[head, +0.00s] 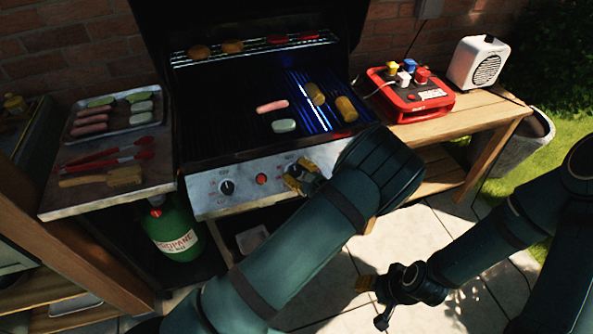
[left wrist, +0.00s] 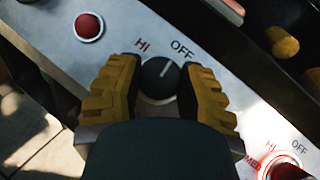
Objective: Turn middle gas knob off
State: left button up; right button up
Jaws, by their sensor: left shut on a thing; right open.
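The grill's control panel (head: 243,189) runs along its front. My left gripper (head: 302,178) is at the middle gas knob, which it and my arm largely hide in the head view. In the left wrist view, the black middle knob (left wrist: 159,80) sits between the yellow fingers of my left gripper (left wrist: 160,92), which is shut on it. Its white mark points up and slightly right, between HI and OFF, nearer OFF. Another knob (left wrist: 288,170) glows red at the lower right. The left knob (head: 227,186) is free. My right gripper (head: 372,284) is open and empty, low above the paving.
A red button (head: 261,179) lies between the left and middle knobs. Food lies on the grill grate (head: 235,128). A side shelf (head: 62,203) with a tray and utensils is at left. A wooden table (head: 480,112) with a red box (head: 428,105) is at right. A propane tank (head: 174,232) stands below.

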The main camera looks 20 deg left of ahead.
pick_arm(q)
jog(key=shift+s+a, duration=0.1)
jog(key=shift+a, duration=0.05)
dwell(0.3)
jog(key=o, duration=1.2)
jog(key=v, duration=1.2)
